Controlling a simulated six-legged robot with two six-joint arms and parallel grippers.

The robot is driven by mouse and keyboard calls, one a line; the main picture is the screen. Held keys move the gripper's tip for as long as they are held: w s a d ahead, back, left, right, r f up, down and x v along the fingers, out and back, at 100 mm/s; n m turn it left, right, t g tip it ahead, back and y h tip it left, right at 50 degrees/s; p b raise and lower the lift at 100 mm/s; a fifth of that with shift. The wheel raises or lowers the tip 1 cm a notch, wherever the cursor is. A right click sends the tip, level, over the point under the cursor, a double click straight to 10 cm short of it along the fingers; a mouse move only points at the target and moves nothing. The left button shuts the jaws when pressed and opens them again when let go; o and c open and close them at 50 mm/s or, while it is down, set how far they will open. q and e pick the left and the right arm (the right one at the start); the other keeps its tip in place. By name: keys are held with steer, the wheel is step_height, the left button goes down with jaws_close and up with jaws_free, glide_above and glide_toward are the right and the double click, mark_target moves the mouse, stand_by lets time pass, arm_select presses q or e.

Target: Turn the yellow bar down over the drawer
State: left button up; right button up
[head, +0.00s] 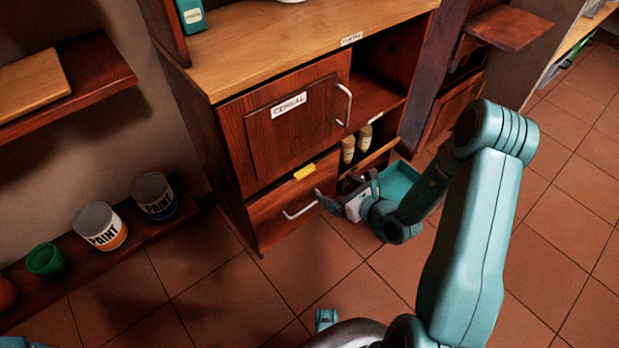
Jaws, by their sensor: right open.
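The short yellow bar (305,172) lies lengthwise along the seam between the cereal cupboard door and the drawer (270,218) below it, roughly parallel to the drawer's top edge. The drawer has a light metal handle (300,211) and looks shut. My right gripper (346,190) is open, just right of the drawer front, lower than the bar and apart from it. Its fingers are partly hidden by its own body, and nothing shows between them.
The cereal door (290,125) above has its own handle (345,105). Bottles (348,148) stand in an open compartment beside it, with a teal tray (397,180) low at the right. Paint cans (100,227) stand on a left shelf. The tiled floor in front is mostly clear.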

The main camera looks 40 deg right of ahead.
mark_target(307, 172)
steer(key=b+x, duration=0.3)
steer(key=x, duration=1)
steer(key=shift+w+f+b, duration=0.1)
steer(key=shift+f+b, duration=0.1)
steer(key=shift+b, duration=0.1)
steer(key=c, duration=1)
